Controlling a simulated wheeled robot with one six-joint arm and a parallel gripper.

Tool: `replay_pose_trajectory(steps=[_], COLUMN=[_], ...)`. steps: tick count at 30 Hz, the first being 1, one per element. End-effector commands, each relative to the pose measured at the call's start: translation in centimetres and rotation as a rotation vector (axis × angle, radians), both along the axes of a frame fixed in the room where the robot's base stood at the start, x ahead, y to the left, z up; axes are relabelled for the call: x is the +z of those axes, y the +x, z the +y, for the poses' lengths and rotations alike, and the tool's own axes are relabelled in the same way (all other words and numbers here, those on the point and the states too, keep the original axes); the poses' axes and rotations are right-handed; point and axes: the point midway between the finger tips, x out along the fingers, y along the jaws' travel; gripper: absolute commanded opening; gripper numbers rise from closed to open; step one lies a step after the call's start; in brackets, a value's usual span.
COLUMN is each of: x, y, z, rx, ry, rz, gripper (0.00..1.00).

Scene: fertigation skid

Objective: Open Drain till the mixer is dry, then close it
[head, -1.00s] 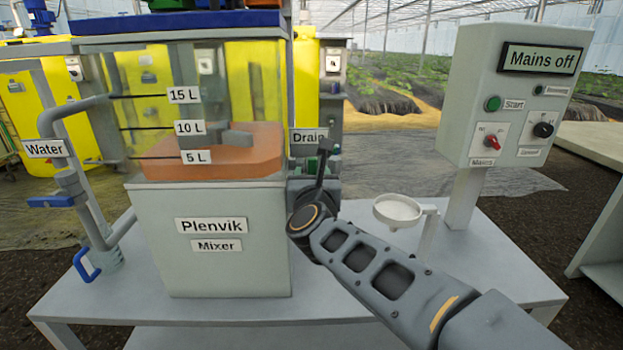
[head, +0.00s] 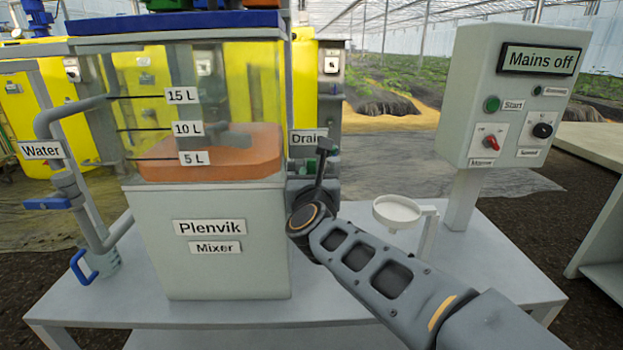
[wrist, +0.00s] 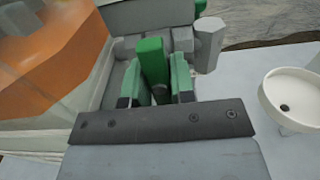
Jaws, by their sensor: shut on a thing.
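The mixer (head: 210,265) is a pale cabinet under a clear tank marked 5 L, 10 L and 15 L. Orange liquid (head: 215,160) stands in the tank, its front edge near the 5 L line. The Drain label (head: 307,137) is at the tank's right side, above the valve. In the wrist view the green drain handle (wrist: 153,62) sits between the two fingers of my gripper (wrist: 157,90), which is shut on it. The valve's exact angle is hard to tell.
A white funnel cup (head: 398,210) stands on the bench right of my arm, also in the wrist view (wrist: 290,98). A control box (head: 510,100) reading "Mains off" stands at the right. A blue-handled Water pipe (head: 88,220) is at the left.

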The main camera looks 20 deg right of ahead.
Motion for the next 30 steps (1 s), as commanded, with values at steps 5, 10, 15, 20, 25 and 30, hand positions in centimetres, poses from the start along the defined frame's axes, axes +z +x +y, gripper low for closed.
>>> replay_pose_trajectory(steps=[5, 10, 15, 20, 25, 30], x=[-0.01, 0.19, 0.28, 0.28, 0.20, 0.25], y=[0.00, 0.00, -0.01, 0.00, 0.02, 0.00], z=[-0.02, -0.01, -0.01, 0.07, 0.15, 0.03], rx=[-0.001, 0.000, 0.000, 0.002, 0.004, 0.003], ry=[-0.001, -0.104, -0.344, -0.576, -0.821, -1.065], rz=[0.000, 0.028, 0.091, 0.149, 0.213, 0.277], gripper=[0.03, 0.03, 0.06, 0.10, 0.04, 0.02])
